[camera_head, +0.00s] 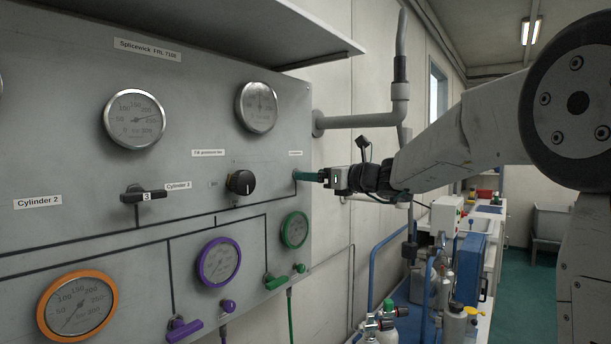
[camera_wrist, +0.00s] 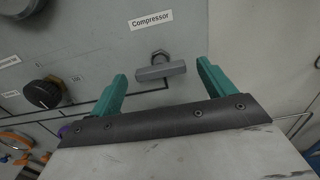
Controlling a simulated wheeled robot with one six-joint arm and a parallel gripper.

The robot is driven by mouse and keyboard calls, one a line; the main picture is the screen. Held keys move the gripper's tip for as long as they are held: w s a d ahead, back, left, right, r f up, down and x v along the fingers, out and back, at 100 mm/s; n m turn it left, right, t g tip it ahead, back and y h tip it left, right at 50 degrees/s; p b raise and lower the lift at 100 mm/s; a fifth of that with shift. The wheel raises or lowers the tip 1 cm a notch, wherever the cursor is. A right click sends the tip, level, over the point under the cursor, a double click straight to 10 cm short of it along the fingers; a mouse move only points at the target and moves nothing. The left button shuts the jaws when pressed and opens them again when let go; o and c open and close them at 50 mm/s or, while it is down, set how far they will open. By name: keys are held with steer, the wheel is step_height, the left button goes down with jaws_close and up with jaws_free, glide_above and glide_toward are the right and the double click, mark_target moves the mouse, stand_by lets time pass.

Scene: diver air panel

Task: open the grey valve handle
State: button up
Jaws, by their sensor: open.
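The grey valve handle (camera_wrist: 161,71) is a short bar on a hex fitting, set on the panel below the "Compressor" label (camera_wrist: 151,20) in the wrist view. It lies nearly level there, tilted slightly up to the right. My gripper (camera_wrist: 160,80) is open, with one green finger on each side of the handle and gaps to both. I cannot tell how far the fingertips are from the panel. In the head view my gripper (camera_head: 308,176) reaches the panel's right edge from the right and hides the handle.
The grey panel (camera_head: 60,130) carries several gauges, a black knob (camera_head: 241,182), a black handle (camera_head: 143,194), a purple handle (camera_head: 184,329) and a green handle (camera_head: 276,281). A shelf (camera_head: 230,25) overhangs it. A grey pipe (camera_head: 355,121) runs on the wall behind my gripper.

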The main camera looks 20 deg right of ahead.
steer(key=shift+x, duration=1.6)
steer(key=c, duration=1)
steer(key=shift+a, duration=0.15)
